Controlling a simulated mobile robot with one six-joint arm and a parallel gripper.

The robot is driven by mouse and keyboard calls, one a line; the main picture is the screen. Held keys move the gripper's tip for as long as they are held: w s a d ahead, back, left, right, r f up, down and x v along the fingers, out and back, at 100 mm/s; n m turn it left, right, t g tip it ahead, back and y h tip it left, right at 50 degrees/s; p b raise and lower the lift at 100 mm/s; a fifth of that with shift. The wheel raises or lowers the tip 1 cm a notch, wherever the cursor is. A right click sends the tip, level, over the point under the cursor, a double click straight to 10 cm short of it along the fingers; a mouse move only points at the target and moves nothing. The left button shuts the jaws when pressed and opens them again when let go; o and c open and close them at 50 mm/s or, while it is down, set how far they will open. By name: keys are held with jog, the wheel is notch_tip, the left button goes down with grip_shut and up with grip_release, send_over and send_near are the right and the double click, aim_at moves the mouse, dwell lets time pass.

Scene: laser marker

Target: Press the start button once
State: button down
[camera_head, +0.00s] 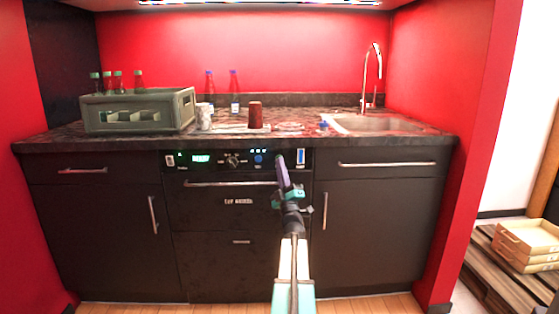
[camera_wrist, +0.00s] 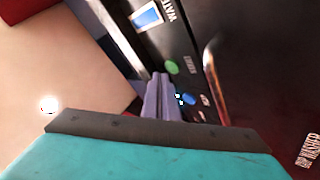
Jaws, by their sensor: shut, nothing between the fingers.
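The black front panel (camera_head: 215,168) of the washer is set under the counter. In the wrist view a round green button (camera_wrist: 172,67) sits on it beside a small label that looks like START. My gripper (camera_wrist: 160,75) is shut and empty, its purple fingertips very near the green button; I cannot tell whether they touch it. In the head view my gripper (camera_head: 279,158) reaches up to the right part of the panel and hides the green button. A blue button (camera_head: 258,160) is left of the fingertips and also shows in the wrist view (camera_wrist: 188,99).
A blue-and-white window (camera_head: 300,157), a knob (camera_head: 232,160) and a lit display (camera_head: 201,158) share the panel. A bar handle (camera_head: 230,184) runs just below it. The counter (camera_head: 60,142) overhangs above, bearing a crate (camera_head: 140,112) and a red cup (camera_head: 255,115).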

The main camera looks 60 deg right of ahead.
jog(key=shift+w+d+b, duration=0.4)
jog(key=shift+d+b, duration=0.15)
jog(key=shift+d, duration=0.1)
dwell(1.3)
jog(key=shift+a, duration=0.1)
jog(key=shift+s+a+b, duration=0.35)
jog(key=shift+s+a, duration=0.1)
jog(key=shift+a, duration=0.1)
dwell(0.6)
jog(key=shift+s+a+b, duration=0.3)
jog(key=shift+s+a, duration=0.45)
jog(key=shift+a, duration=0.3)
jog(key=shift+s+a+b, duration=0.3)
jog(key=shift+s+a, duration=0.45)
jog(key=shift+a, duration=0.25)
